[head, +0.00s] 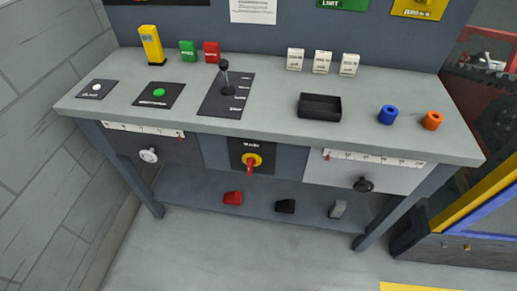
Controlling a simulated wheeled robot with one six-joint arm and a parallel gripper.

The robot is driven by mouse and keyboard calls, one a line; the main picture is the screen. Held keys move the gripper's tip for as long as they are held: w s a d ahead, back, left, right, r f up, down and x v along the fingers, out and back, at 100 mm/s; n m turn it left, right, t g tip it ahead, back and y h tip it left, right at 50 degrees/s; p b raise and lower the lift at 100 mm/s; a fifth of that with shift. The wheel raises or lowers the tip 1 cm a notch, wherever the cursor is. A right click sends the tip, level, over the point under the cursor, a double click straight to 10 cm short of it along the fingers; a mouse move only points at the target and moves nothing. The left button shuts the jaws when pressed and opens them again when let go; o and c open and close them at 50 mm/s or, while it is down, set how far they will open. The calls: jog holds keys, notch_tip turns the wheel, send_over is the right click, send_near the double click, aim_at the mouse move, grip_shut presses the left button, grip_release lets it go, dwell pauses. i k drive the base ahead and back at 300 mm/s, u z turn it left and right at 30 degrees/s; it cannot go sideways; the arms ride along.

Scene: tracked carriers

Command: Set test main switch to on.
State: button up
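The main switch (252,161) is a red rotary handle on a yellow disc, set in a dark panel in the middle of the bench's front. Its label above is too small to read surely. The red handle (250,168) points roughly downward; the markings that would tell its position cannot be read. My gripper is not in the head view.
The grey bench (270,124) carries a lever (225,78), a green button (159,92), a black tray (320,106), and blue (388,115) and orange (432,120) rings. A white knob (148,155) and black knob (363,184) flank the switch. The front floor is clear.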

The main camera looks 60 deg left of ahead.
aim_at(251, 162)
jog(key=u, duration=3.6)
jog(key=k, duration=0.9)
jog(key=z, duration=1.35)
